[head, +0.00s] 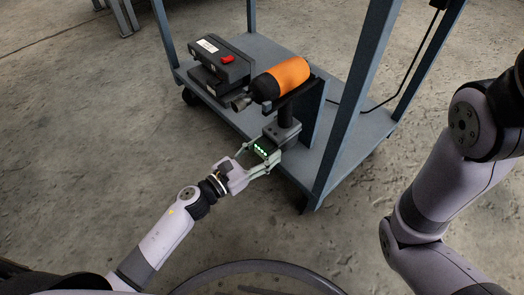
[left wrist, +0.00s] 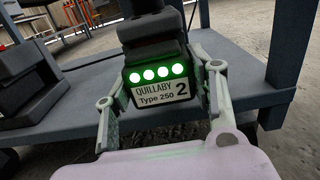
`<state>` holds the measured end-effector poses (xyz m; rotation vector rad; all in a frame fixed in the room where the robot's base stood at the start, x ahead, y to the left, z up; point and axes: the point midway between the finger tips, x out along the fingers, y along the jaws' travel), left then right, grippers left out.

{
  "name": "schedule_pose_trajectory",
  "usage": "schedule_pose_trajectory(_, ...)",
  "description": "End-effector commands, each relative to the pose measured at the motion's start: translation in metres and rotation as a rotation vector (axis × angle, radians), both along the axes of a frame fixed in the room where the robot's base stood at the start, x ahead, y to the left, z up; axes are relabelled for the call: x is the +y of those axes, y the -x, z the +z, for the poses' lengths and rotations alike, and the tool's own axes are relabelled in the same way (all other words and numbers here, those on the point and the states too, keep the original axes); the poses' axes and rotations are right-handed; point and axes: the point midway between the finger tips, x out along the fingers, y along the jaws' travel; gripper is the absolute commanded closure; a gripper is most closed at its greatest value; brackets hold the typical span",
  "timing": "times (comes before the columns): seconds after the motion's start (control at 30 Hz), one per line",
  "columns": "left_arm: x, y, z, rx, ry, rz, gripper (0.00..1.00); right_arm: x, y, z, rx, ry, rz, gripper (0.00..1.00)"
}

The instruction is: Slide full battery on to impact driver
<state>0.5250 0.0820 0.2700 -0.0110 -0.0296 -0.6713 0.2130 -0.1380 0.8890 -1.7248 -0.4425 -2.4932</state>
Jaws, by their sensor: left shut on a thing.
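The impact driver (head: 284,79), orange and black, sits in a dark holder on the cart, its nose pointing left and its handle down. My left gripper (head: 263,156) is shut on a dark battery (head: 260,150), one finger on each side. In the left wrist view the battery (left wrist: 160,82) shows several lit green lights and a label reading "QUILLABY Type 250" and "2". The battery is at the driver's foot (head: 284,131), below the handle, and looks in line with it. I cannot tell whether it is fully seated. My right gripper is out of view.
A black charger-like unit (head: 218,60) with a red part stands on the blue-grey cart shelf (head: 259,47), left of the driver. Cart posts (head: 352,100) rise beside and behind the driver. A cable (head: 412,62) hangs at the right. The floor left of the cart is clear.

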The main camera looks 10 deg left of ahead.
Motion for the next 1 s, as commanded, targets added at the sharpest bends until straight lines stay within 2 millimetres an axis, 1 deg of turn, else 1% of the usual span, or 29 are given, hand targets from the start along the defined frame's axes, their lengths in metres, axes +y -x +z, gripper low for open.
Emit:
schedule_pose_trajectory(0.03,0.000,0.000,0.002,-0.004,0.002,-0.001,0.47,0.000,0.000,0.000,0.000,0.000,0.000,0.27)
schedule_pose_trajectory(0.37,0.000,0.000,0.001,-0.001,0.001,0.000,0.25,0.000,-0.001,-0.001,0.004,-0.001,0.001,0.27)
schedule_pose_trajectory(0.67,0.001,0.002,-0.003,0.005,-0.002,0.001,0.25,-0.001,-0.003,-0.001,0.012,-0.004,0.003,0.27)
schedule_pose_trajectory(0.77,0.005,0.006,-0.003,0.005,-0.002,0.001,0.25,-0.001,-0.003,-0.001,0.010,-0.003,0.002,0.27)
schedule_pose_trajectory(0.87,0.013,0.017,-0.004,0.006,-0.002,0.000,0.25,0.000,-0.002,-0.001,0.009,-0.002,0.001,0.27)
schedule_pose_trajectory(1.0,0.031,0.040,-0.004,0.005,-0.001,0.002,0.25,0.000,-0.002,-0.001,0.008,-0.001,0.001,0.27)
